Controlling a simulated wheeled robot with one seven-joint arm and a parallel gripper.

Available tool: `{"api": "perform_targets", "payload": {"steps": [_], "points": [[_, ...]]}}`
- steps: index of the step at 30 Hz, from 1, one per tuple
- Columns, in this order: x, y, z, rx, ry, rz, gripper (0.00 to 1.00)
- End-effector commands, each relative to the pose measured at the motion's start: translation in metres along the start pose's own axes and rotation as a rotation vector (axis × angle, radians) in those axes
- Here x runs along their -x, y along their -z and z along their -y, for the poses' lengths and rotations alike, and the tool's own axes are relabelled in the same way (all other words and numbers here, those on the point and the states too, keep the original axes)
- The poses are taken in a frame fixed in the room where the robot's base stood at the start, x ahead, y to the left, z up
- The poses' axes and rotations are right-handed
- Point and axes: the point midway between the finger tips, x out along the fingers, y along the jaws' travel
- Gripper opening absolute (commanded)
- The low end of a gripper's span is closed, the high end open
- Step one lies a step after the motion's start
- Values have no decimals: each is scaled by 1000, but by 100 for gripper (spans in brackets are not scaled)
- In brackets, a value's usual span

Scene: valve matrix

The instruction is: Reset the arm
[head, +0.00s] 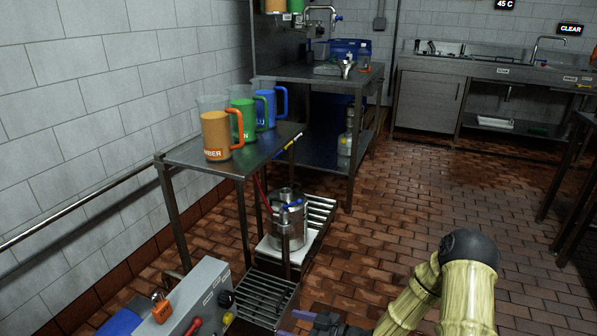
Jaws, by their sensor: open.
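My arm, pale yellow-green with a dark round joint, rises at the bottom right of the head view. My gripper (291,322) shows only in part at the bottom edge, left of the arm, with purple-blue fingers and a dark body. It is open, and I see nothing held between the fingers. It is low in the picture, just right of a grey control box (190,300) and in front of a slatted metal grate (262,295).
Orange (216,137), green (243,118) and blue (267,105) jugs stand on a metal table (190,154). A steel vessel (288,222) stands below on a low stand. A sink counter (430,90) lines the back. The tiled floor (400,190) at centre right is clear.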

Motion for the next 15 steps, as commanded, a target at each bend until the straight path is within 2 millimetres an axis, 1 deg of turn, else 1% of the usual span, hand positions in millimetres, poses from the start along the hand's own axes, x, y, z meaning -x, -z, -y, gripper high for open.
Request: {"api": "perform_targets", "payload": {"steps": [4, 8, 12, 14, 15], "points": [[13, -4, -17, 24, -109, 229, 64], [36, -4, -32, 20, -231, 418, 64], [68, 4, -42, -8, -375, 588, 64], [83, 10, -43, -26, -438, 651, 64], [94, 14, -43, -42, -481, 690, 64]]}}
